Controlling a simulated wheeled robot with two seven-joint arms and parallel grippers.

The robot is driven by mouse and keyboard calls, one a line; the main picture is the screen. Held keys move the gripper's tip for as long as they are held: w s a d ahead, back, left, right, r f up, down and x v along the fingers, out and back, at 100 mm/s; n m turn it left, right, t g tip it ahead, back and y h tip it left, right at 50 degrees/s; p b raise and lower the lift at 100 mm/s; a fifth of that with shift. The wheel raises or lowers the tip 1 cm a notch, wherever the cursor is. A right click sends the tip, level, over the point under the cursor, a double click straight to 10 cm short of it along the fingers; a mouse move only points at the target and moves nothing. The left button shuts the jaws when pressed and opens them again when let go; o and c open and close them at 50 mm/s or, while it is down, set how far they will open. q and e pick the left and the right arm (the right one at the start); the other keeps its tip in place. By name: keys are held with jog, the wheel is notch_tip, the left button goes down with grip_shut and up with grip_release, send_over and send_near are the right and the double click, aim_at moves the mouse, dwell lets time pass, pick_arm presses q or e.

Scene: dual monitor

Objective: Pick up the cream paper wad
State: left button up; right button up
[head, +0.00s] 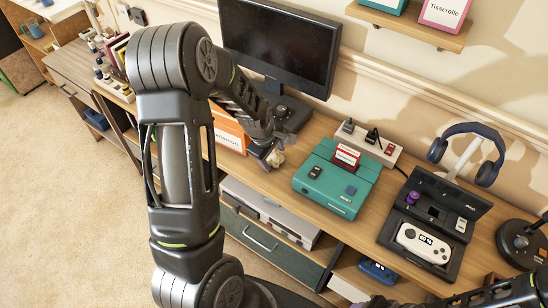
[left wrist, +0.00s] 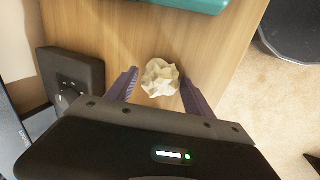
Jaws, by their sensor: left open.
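The cream paper wad (left wrist: 160,78) lies on the wooden desk and shows whole in the left wrist view, between the two fingertips of my left gripper (left wrist: 158,84). The fingers are open, with a gap on each side of the wad. In the head view the wad (head: 276,158) is a small pale lump just beside my left gripper (head: 266,155), which partly covers it. My right arm shows at the bottom right corner of the head view, low in the frame; its fingers are not clear.
A teal console (head: 335,182) stands right of the wad. An orange box (head: 229,130) and the monitor (head: 280,45) with its dark base are behind my left arm. A black case with a white handheld (head: 424,243) lies farther right. The desk's front edge is close to the wad.

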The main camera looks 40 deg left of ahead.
dwell(0.5)
pick_arm(q)
jog(key=c, duration=1.1)
